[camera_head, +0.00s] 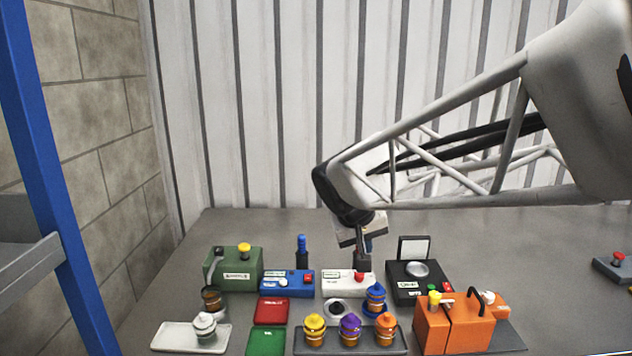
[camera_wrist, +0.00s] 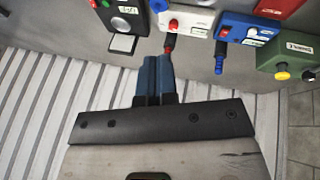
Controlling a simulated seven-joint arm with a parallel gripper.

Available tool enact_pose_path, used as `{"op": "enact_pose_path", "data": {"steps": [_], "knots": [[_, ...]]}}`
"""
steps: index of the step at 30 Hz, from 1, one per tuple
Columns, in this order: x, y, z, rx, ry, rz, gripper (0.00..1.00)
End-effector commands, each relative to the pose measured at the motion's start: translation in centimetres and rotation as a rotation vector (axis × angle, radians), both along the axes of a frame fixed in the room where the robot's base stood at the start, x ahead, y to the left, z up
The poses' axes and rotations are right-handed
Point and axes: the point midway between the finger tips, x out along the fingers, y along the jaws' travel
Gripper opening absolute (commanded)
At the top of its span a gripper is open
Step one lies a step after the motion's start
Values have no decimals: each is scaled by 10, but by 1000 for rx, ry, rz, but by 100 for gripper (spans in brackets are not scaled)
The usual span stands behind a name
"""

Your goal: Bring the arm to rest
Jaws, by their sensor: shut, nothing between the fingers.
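My gripper (camera_head: 362,262) hangs from the arm above the back of the table, just behind the white box (camera_head: 346,284) with a red button. In the wrist view my gripper (camera_wrist: 155,68) shows its two blue-grey fingers together, with nothing between them. The fingertips lie near a red-tipped part in that view; I cannot tell whether they touch it. My arm reaches in from the right over the table.
Near the gripper stand a blue box (camera_head: 287,284), a black device (camera_head: 417,282), a green box (camera_head: 235,269) and an orange canister (camera_head: 455,325). A tray (camera_head: 398,342) holds several coloured capped jars. The table's back right is clear; a corrugated wall (camera_head: 290,100) rises behind.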

Motion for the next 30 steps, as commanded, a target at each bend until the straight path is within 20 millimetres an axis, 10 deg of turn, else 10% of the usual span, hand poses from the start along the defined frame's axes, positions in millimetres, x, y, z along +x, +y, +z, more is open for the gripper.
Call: {"op": "enact_pose_path", "data": {"steps": [18,30], "knots": [[-213,-87,-39,229,113,-127,0],[-255,-90,-57,289,126,-143,0]]}}
